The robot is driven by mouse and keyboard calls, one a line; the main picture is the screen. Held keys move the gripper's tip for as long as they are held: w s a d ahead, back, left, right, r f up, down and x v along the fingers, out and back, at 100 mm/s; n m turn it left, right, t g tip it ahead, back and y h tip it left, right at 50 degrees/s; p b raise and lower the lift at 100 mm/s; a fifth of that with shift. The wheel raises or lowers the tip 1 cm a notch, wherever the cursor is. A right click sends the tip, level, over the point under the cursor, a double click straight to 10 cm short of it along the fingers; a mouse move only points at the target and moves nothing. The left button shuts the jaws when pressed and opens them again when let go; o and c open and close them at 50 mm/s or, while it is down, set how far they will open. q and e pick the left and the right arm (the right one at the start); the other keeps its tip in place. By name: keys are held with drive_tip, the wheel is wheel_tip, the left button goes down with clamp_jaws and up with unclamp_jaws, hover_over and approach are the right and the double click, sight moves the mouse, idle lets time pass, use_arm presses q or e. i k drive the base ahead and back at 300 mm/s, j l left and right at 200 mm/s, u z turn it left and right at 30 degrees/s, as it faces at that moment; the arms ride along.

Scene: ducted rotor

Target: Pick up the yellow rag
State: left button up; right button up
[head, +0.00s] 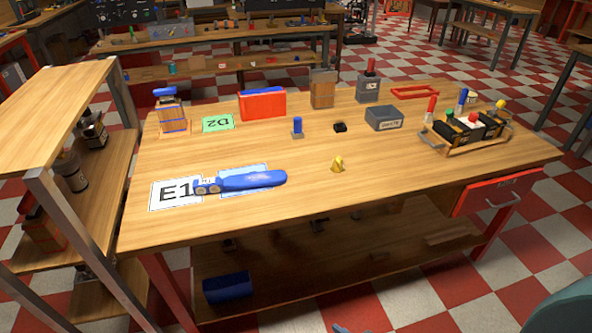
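A small crumpled yellow thing (338,165), which looks like the yellow rag, lies on the wooden workbench (300,208) a little right of the middle, towards the near edge. Bare wood surrounds it and nothing touches it. Neither of my grippers can be made out in the head view.
A long blue tool (250,180) lies left of the rag on a marked sheet, beside the E1 card (172,193). A shelf (60,100) stands left.

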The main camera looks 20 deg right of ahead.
sight(338, 165)
drive_tip(key=i+l+u, duration=0.15)
drive_tip(key=l+u, duration=0.25)
drive_tip(key=l, duration=0.45)
drive_tip(key=l+u, duration=0.35)
drive_tip(key=l, duration=0.5)
